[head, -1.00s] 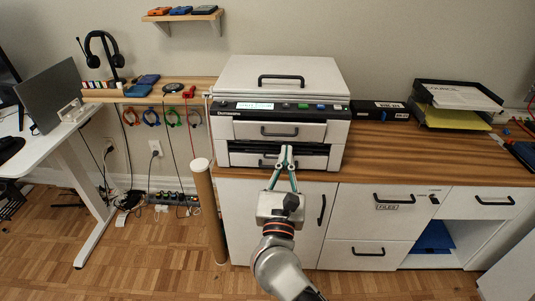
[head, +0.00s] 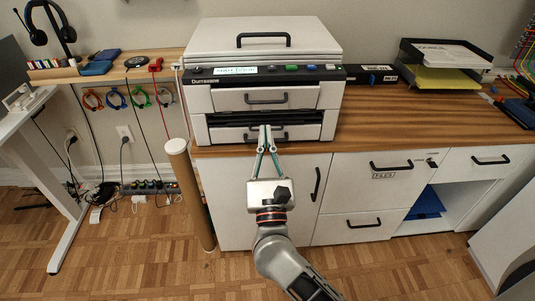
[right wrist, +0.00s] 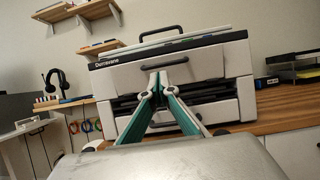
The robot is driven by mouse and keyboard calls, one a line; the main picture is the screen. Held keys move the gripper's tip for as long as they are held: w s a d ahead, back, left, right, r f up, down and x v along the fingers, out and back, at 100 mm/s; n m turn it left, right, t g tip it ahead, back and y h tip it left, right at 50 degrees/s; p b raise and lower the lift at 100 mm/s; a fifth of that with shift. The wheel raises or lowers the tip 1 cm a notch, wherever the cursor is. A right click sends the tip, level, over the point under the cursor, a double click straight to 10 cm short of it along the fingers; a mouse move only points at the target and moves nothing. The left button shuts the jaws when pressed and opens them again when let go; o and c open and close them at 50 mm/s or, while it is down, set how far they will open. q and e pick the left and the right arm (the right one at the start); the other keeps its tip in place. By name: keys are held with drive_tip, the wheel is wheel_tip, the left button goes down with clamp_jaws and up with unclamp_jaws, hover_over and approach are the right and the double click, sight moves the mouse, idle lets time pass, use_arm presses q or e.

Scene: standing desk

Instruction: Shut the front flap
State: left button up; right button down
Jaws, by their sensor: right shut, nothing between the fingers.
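The white and black printer (head: 329,97) stands on the wooden-topped cabinet. Its upper front panel (head: 230,98) has a black handle and looks upright. Below it is a dark slot (head: 222,118), then a lower white front panel (head: 222,136) with another black handle. I cannot tell which panel is the front flap, or how far either is open. My right gripper (head: 265,128) is shut and empty, its fingertips in front of the slot and lower panel, partly covering the lower handle. In the right wrist view the fingertips (right wrist: 158,76) overlap the upper panel's lower edge; contact is unclear. My left gripper is out of view.
A paper tray (head: 440,78) and a black box (head: 371,75) sit right of the printer on the counter (head: 400,125). A narrow shelf (head: 140,73) with cables is at left. The counter's front edge lies below the printer.

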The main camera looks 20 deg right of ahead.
sight(264, 103)
drive_tip(key=x, duration=0.4)
drive_tip(key=shift+w+d+r, duration=0.1)
drive_tip(key=shift+w+r, duration=0.05)
drive_tip(key=shift+w, duration=0.1)
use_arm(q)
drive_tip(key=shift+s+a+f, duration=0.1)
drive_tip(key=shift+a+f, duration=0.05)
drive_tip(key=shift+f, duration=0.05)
use_arm(e)
drive_tip(key=shift+x, duration=0.75)
drive_tip(key=r+p, duration=0.1)
drive_tip(key=w+r, duration=0.1)
drive_tip(key=shift+w+d+r+p, duration=0.2)
drive_tip(key=shift+r+p, duration=0.1)
drive_tip(key=shift+p, duration=0.1)
drive_tip(key=shift+f, duration=0.2)
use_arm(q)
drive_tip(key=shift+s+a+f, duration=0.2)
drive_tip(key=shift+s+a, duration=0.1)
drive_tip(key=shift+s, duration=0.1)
use_arm(e)
drive_tip(key=shift+f, duration=0.2)
drive_tip(key=shift+a, duration=0.1)
